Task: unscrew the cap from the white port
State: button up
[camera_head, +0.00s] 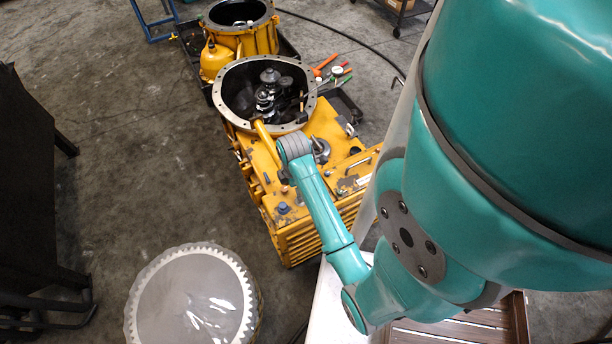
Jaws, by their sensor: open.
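A round grey fitting (320,149) shows just right of the wrist.
A second yellow housing (240,45) stands behind. Orange- and green-handled tools (333,72) lie on a dark tray to its right. A large toothed disc (193,299) is at the lower left, a dark bench (35,180) at the left edge. The floor between is clear.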

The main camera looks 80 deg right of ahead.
jog(key=shift+y, duration=0.3)
jog(key=shift+s+d+f, duration=0.2)
jog(key=shift+d+f, duration=0.2)
jog(key=shift+f, duration=1.25)
jog(key=shift+s+d+f, duration=0.2)
jog(key=shift+d+f, duration=0.15)
jog(key=shift+f, duration=1.25)
jog(key=shift+s+d+f, duration=0.2)
jog(key=shift+d+f, duration=0.2)
jog(key=shift+f, duration=1.25)
grip_shut()
jog(key=shift+n, duration=0.3)
jog(key=n, duration=0.3)
jog(key=shift+n, duration=1)
